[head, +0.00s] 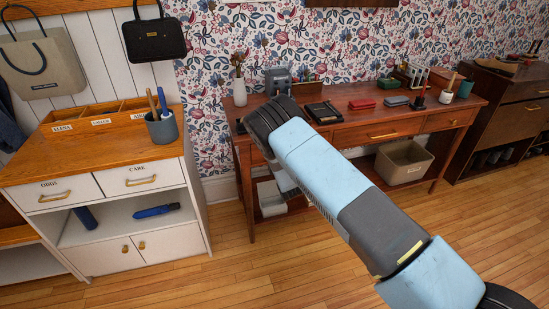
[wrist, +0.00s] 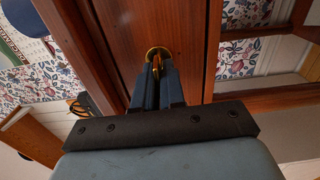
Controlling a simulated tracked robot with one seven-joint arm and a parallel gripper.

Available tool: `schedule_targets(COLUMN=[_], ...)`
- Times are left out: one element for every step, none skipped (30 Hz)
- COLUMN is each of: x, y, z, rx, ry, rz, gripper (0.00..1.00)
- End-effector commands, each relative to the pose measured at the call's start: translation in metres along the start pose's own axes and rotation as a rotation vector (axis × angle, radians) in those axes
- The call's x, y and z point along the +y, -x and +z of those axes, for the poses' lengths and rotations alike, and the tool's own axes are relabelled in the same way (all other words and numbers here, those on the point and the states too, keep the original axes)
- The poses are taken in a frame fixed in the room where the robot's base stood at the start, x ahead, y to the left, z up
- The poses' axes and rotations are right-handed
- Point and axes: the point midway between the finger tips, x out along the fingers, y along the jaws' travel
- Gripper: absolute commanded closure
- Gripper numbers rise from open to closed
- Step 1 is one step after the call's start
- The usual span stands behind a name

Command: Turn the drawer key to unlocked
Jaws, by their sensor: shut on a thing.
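In the wrist view my gripper (wrist: 157,82) is shut on the drawer key (wrist: 156,65), a small brass piece between the dark fingertips. The key sits at a round brass lock plate (wrist: 159,52) on the reddish-brown drawer front (wrist: 130,30). Most of the key is hidden by the fingers, so I cannot tell its turn angle. In the head view my arm reaches to the left part of the wooden desk (head: 350,133) and hides the gripper, key and lock.
The desk top holds a vase (head: 239,90), a black tray (head: 324,112), a red box (head: 362,103) and other small items. A beige bin (head: 404,163) stands on the lower shelf. A white cabinet (head: 180,231) stands to the left. The floor in front is clear.

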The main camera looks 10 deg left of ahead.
Motion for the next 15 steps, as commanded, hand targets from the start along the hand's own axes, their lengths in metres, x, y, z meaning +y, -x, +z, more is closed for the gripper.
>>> schedule_targets(x=[-0.0041, -0.0042, -0.0042, -0.0043, -0.0043, -0.0044, -0.0045, -0.0044, -0.0041, -0.0039, -0.0035, -0.0032, -0.0029, -0.0027, -0.0024], y=[0.0018, 0.0018, 0.0018, 0.0019, 0.0019, 0.0019, 0.0020, 0.0019, 0.0018, 0.0017, 0.0015, 0.0014, 0.0013, 0.0012, 0.0011], z=[-0.0038, -0.0038, -0.0038, -0.0038, -0.0038, -0.0039, -0.0038, -0.0037, -0.0034, -0.0032, -0.0029, -0.0025, -0.0023, -0.0021, -0.0019], rx=[0.005, 0.005, 0.005, 0.005, 0.005, 0.005, 0.005, 0.005, 0.005, 0.005, 0.004, 0.004, 0.003, 0.003, 0.003], ry=[-0.001, -0.001, -0.001, -0.001, -0.002, -0.002, -0.002, -0.002, -0.002, -0.002, -0.002, -0.002, -0.002, -0.002, -0.001], rz=[-0.008, -0.008, -0.008, -0.008, -0.008, -0.008, -0.008, -0.008, -0.008, -0.007, -0.007, -0.006, -0.005, -0.005, -0.005], gripper=[1.00, 1.00, 1.00, 1.00, 1.00, 1.00, 0.88, 0.85, 0.81, 0.78, 0.75, 0.71, 0.70, 0.70, 0.70])
